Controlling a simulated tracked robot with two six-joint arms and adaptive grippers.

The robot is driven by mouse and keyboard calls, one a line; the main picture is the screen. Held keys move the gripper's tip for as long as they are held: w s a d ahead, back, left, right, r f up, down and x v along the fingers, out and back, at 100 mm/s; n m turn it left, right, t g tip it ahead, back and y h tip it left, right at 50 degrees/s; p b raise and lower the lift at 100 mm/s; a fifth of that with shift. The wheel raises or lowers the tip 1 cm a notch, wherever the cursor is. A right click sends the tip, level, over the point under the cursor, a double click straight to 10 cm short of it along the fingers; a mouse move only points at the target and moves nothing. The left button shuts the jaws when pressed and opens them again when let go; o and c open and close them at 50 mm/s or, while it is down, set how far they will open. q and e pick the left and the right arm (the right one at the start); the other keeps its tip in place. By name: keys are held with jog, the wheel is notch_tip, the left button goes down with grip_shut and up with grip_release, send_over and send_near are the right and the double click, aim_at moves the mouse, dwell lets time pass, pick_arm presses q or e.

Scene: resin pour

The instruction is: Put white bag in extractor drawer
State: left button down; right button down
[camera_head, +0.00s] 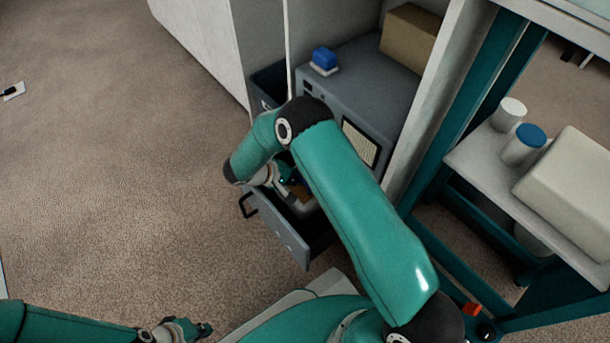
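The extractor drawer (278,226) is pulled out at the front of the grey extractor unit (368,80), with its black handle (245,207) on the left. My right arm arches over it, and my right gripper (290,186) is at the open drawer, mostly hidden by the arm. A small pale shape (303,208) shows inside the drawer; I cannot tell whether it is the white bag or part of the gripper. My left gripper (196,329) is low at the bottom edge, away from the drawer, with nothing visible in it; its finger opening is unclear.
A blue-topped item (324,58) and a cardboard box (410,38) sit on the unit. At right, a shelf (490,170) holds white containers (523,144) and a large white box (570,185).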

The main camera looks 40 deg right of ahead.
jog(key=shift+f, duration=0.1)
jog(key=c, duration=1.2)
grip_release()
jog(key=shift+a+r, duration=0.25)
jog(key=shift+r, duration=0.2)
jog(key=p+v, duration=0.4)
jog(key=v, duration=0.7)
jog(key=shift+r, duration=0.1)
